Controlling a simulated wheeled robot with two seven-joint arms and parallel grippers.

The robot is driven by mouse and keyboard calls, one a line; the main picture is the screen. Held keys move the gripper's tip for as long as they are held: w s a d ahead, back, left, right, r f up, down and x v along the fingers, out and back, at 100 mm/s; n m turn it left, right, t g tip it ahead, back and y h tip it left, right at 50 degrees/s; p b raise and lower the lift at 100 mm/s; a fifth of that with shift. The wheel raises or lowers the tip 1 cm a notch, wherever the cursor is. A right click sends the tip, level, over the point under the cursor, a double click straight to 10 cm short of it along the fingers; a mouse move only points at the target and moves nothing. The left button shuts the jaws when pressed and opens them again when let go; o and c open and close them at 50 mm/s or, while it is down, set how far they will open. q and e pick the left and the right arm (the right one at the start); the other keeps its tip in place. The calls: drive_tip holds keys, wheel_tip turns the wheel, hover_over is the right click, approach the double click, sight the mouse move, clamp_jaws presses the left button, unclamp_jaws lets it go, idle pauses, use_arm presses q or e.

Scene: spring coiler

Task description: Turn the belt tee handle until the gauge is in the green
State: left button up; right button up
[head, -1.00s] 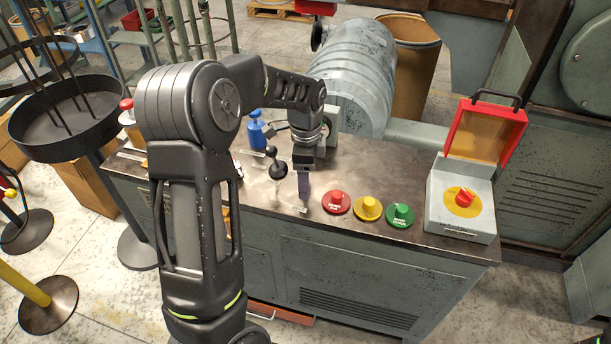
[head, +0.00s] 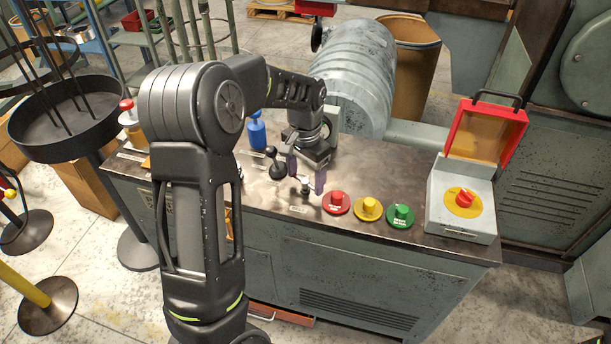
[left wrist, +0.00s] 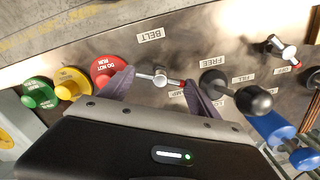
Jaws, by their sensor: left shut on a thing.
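The belt tee handle (head: 306,188) is a small metal cross-bar on the bench top; in the left wrist view its bar (left wrist: 160,77) has a red tip at the right, beside a BELT label (left wrist: 150,35). My left gripper (head: 305,176) points down over it. In the left wrist view the gripper's fingers (left wrist: 158,92) are spread, one at each end of the bar, and are shut on it lengthwise. I cannot make out a gauge face or its green zone; the arm and wrist cover part of the bench back. My right gripper is not in view.
Red (head: 336,202), yellow (head: 368,208) and green (head: 400,215) buttons stand right of the handle. A black-knobbed lever (head: 276,166) stands close on the left, with a blue-capped part (head: 257,132) behind it. A box with a red lid (head: 487,130) is at the right end.

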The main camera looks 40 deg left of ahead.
sight(305, 180)
use_arm(q)
drive_tip(key=n, duration=0.3)
drive_tip(key=shift+n, duration=0.4)
drive_tip(key=shift+a+n, duration=0.1)
drive_tip(key=shift+n, duration=1.7)
drive_tip(key=o, duration=1.3)
drive_tip(key=shift+o, duration=0.2)
drive_tip(key=shift+r, duration=0.15)
wheel_tip(305, 180, up, 8)
drive_tip(key=shift+f, duration=0.2)
